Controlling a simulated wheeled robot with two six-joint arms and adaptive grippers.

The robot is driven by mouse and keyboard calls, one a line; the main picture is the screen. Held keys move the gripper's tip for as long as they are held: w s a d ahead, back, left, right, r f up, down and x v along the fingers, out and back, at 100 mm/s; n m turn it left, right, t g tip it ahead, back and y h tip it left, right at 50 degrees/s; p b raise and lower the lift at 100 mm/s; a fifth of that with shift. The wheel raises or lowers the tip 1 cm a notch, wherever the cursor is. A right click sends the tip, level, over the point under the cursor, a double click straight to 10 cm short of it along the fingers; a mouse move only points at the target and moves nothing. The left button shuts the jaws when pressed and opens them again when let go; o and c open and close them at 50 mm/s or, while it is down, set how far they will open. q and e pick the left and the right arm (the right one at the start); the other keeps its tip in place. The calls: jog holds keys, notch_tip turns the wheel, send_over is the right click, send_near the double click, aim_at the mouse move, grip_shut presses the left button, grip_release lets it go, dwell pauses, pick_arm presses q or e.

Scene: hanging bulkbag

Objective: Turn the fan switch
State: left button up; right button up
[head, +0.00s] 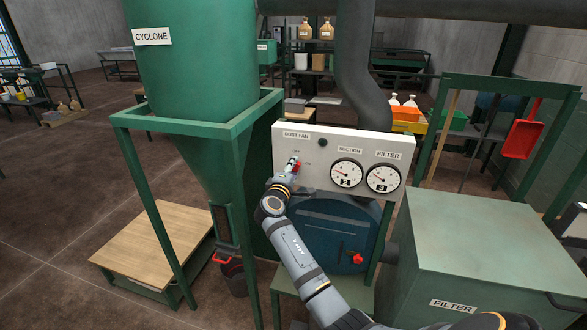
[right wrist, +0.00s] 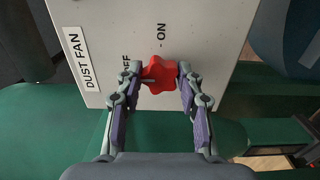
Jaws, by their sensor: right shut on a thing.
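The fan switch is a red lobed knob (right wrist: 159,73) on the pale control panel (head: 320,184), under the DUST FAN label (head: 297,135). The label also shows in the right wrist view (right wrist: 83,58). ON and OFF are printed beside the knob. The knob's pointing direction is hard to tell. My right gripper (right wrist: 158,74) has one finger on each side of the knob and is shut on it. In the head view my right gripper (head: 293,164) covers part of the knob. My left gripper is not in view.
Suction and filter gauges (head: 347,173) sit right of the knob. A green cyclone (head: 195,60) on a frame stands left, and a green filter box (head: 480,240) stands right. A blue round door (head: 340,225) with a red handle is below the panel.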

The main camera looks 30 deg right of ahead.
jog(key=o, duration=1.2)
jog(key=shift+c, duration=0.2)
jog(key=v, duration=0.7)
jog(key=shift+s+a, duration=0.2)
jog(key=shift+f, duration=0.1)
